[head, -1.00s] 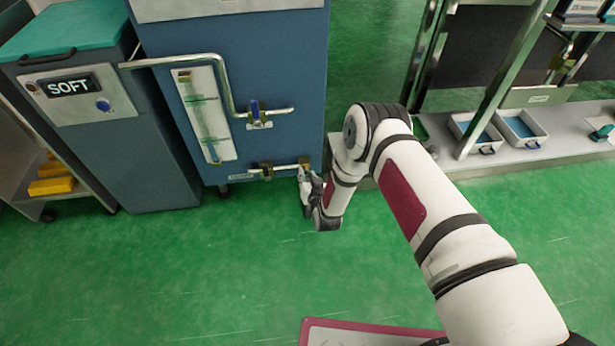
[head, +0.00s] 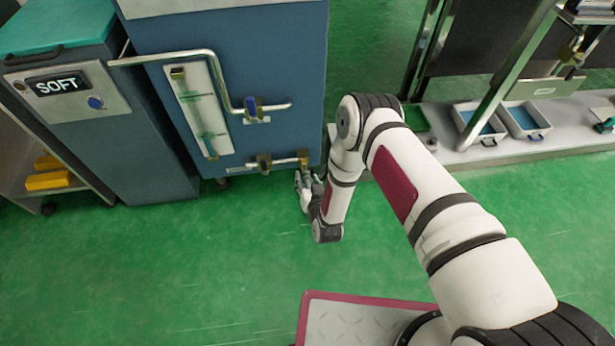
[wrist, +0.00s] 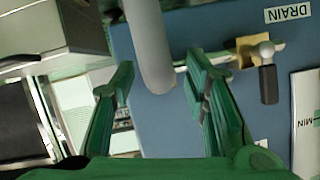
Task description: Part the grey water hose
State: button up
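The grey water hose (wrist: 151,45) comes down from the top of the wrist view, and its rounded lower end lies between my green fingers. My gripper (wrist: 158,78) is open, with one finger on each side of the hose and a small gap visible on both sides. Whether the hose is joined to anything at its upper end is out of frame. In the head view my gripper (head: 307,190) is low in front of the blue tank (head: 275,60), just below the brass end of the drain pipe (head: 303,160). The hose cannot be made out there.
The brass drain valve (wrist: 247,50) with a dark lever is right of my gripper, below a DRAIN label (wrist: 288,13). The grey SOFT cabinet (head: 140,140) stands left of the tank. A low shelf with trays (head: 525,120) is right. Green floor in front is clear.

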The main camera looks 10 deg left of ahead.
jog(key=shift+w+r, duration=0.15)
jog(key=v, duration=1.2)
dwell(0.4)
